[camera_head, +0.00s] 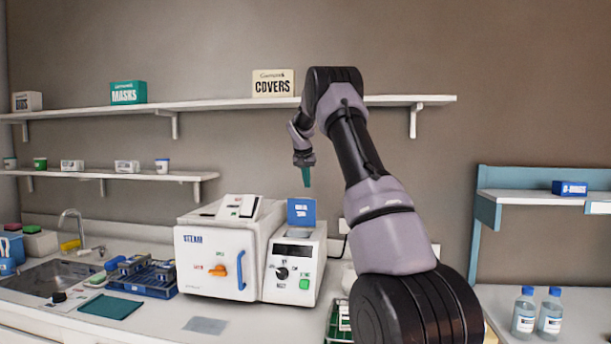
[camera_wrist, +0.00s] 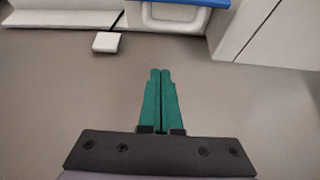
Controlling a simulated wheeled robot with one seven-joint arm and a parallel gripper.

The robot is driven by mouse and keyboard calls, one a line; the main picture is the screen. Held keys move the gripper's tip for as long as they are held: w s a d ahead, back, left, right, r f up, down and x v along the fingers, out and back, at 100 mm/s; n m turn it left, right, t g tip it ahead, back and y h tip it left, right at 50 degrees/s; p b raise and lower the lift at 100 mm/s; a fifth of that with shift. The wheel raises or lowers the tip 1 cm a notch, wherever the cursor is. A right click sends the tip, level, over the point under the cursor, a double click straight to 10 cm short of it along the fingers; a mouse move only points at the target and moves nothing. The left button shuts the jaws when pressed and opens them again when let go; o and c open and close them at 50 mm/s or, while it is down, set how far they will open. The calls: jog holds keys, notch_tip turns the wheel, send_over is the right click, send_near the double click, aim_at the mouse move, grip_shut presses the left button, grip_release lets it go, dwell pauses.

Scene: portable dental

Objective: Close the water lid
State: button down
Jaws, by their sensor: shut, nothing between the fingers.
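The white steam sterilizer (camera_head: 208,262) stands on the counter. A blue labelled lid (camera_head: 302,211) stands upright, raised, at the top of its right-hand section; I take this to be the water lid. The lettering on it is too small to read surely. My gripper (camera_head: 306,177) hangs above the lid in the head view, its green fingers pointing down, with a small gap seen between them and the lid. In the wrist view my gripper (camera_wrist: 161,72) has its two green fingers together with nothing between them.
A wall shelf (camera_head: 215,104) with a COVERS box (camera_head: 273,83) runs behind my arm. The sterilizer's control panel (camera_head: 291,272) has a black knob and green button. A blue rack (camera_head: 145,278) and sink (camera_head: 50,277) are left; two bottles (camera_head: 523,311) are right.

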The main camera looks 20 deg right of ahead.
aim_at(305, 198)
jog(key=f, duration=0.1)
jog(key=s+f, duration=0.1)
jog(key=a+f, duration=0.1)
jog(key=f, duration=0.1)
jog(key=shift+s+a, duration=0.1)
jog(key=shift+s, duration=0.3)
jog(key=shift+s+a+r, duration=0.1)
jog(key=shift+r, duration=0.05)
jog(key=shift+s+a, duration=0.15)
jog(key=shift+s, duration=0.05)
jog(key=shift+s+a+r+t+h, duration=0.1)
jog(key=shift+s+a+t+h, duration=0.15)
jog(key=shift+t, duration=0.25)
